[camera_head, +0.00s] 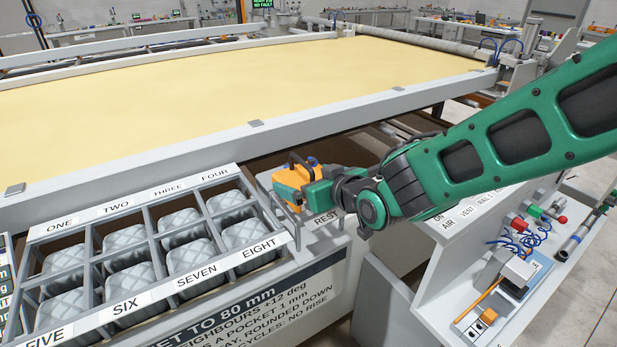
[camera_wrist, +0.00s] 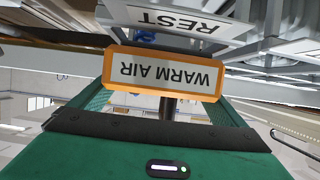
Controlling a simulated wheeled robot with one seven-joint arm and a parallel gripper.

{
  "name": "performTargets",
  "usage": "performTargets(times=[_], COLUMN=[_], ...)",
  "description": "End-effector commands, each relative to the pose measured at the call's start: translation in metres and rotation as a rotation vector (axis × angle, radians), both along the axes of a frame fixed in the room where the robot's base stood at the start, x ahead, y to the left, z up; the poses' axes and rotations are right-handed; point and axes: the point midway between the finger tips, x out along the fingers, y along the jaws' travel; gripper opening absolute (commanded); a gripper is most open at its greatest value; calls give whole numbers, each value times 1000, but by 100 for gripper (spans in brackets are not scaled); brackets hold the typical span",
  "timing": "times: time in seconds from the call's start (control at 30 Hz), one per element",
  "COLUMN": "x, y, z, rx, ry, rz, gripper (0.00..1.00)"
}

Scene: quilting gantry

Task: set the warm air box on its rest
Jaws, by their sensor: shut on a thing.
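The warm air box (camera_head: 291,183) is orange with a dark handle on top. It shows in the wrist view as an orange-edged plate (camera_wrist: 165,75) reading WARM AIR, upside down. My gripper (camera_head: 318,192) is shut on the box, with the green gripper body close at its right side. The rest (camera_head: 325,217) is a pale tray marked REST, right of the pocket rack. The box is at the rest, over its tray area. I cannot tell whether it touches the tray. In the wrist view the REST label (camera_wrist: 183,22) lies just beyond the box.
A grey rack (camera_head: 145,218) with numbered pockets holding quilted pads stands left of the rest. The long frame with yellow cloth (camera_head: 240,82) lies behind. At the right is a white bench (camera_head: 470,262) with valves, blue hoses and small tools.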

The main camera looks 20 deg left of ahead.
Motion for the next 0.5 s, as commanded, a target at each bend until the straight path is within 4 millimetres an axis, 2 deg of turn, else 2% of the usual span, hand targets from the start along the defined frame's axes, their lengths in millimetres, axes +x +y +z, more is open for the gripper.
performTargets(times=[0.1,0.13,0.17,0.5], x=[0,0,0,1], y=[0,0,0,-1], z=[0,-1,-1,5], rx=[2,0,0,0], ry=[-1,0,0,-1], rz=[0,-1,-1,-2], gripper=[56,98,100,100])
